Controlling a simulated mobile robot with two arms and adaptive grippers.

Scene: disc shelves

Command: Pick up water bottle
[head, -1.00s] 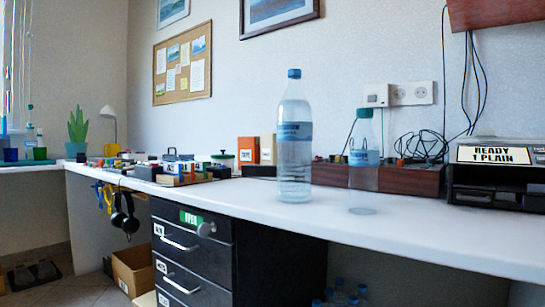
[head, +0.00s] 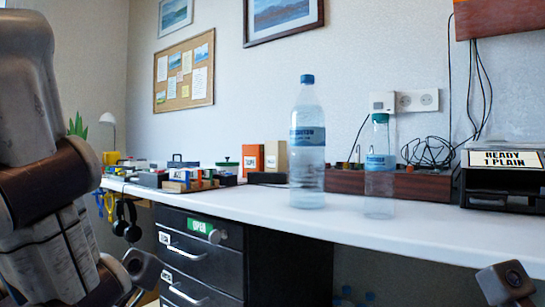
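A tall clear water bottle (head: 308,150) with a blue cap and blue label stands upright on the white desk (head: 400,232). A smaller clear bottle (head: 379,175) with a green cap stands upright to its right, apart from it. My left gripper (head: 141,268) shows only in part at the lower left, in front of the drawers and well left of the bottles. My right gripper (head: 506,284) shows only as a dark tip at the lower right edge. Neither touches a bottle. Whether they are open or shut is hidden.
A dark drawer cabinet (head: 205,262) stands under the desk. Behind the bottles is a brown box strip (head: 428,186) with cables (head: 428,152). A black tray unit (head: 503,185) is at right. Clutter (head: 190,178) and headphones (head: 126,220) are at left. The desk front is clear.

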